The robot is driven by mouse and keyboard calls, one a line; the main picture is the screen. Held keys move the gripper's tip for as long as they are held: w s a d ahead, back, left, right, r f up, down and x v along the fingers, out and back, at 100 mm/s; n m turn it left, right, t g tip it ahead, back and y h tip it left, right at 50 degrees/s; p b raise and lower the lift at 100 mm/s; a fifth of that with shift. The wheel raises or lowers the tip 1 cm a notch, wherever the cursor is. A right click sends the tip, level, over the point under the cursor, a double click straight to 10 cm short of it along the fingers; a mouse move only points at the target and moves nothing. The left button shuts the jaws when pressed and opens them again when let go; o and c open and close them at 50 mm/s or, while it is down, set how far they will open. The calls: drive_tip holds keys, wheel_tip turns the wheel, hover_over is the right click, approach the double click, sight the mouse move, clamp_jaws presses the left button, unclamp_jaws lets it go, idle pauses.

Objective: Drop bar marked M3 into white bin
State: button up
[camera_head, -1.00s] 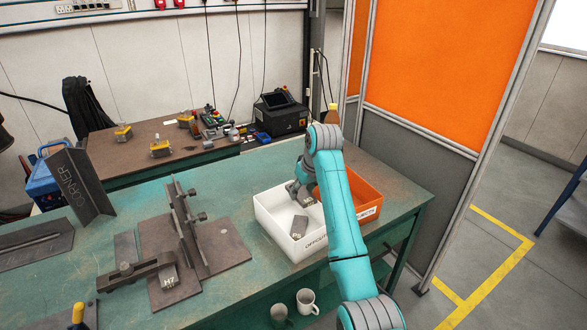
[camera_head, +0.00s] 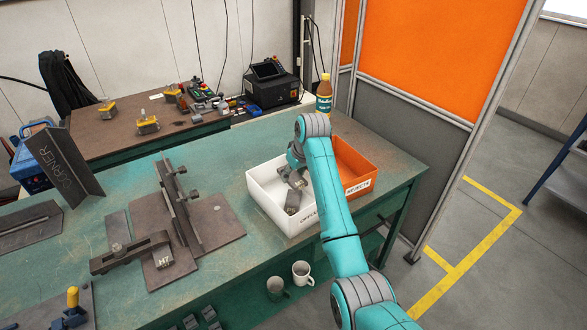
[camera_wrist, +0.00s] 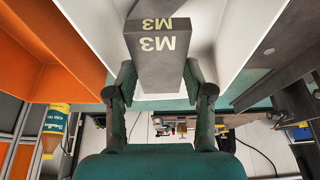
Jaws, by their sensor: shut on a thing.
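My gripper (camera_wrist: 161,88) is shut on a dark grey bar marked M3 (camera_wrist: 158,62), held between both fingers in the wrist view. The bin's front label is partly covered by my arm.
An orange bin (camera_head: 358,187) labelled REJECTS adjoins the white bin's right side. A fixture holds a bar marked H7 (camera_head: 163,258) on the left. A bottle (camera_head: 324,97) stands behind. Two mugs, one white (camera_head: 302,273), sit low at the front.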

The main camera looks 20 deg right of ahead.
drive_tip(key=o, duration=1.1)
drive_tip(key=shift+o, duration=0.6)
drive_tip(key=v, duration=1.2)
drive_tip(key=shift+s, duration=0.15)
